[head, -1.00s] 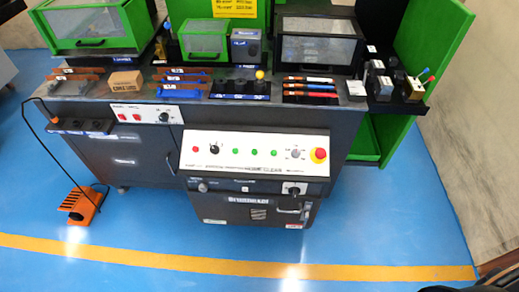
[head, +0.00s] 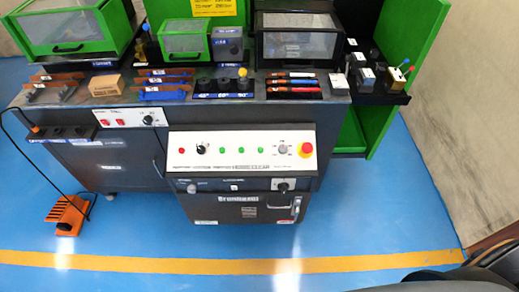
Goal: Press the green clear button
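The white sloped control panel (head: 240,160) is on the front of the dark bench. It carries a red button or lamp (head: 182,150) at the left, a black knob (head: 200,148), three small green buttons in a row, a grey selector (head: 283,149) and a red emergency stop (head: 305,149). The labels are small; "CLEAR" seems to stand below the rightmost green button (head: 261,151). Nothing covers the panel. Neither gripper shows; a dark part, probably of my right arm, is at the lower right, well away from the panel.
An orange foot pedal (head: 67,215) with a cable stands on the floor. The blue floor before the bench is clear.

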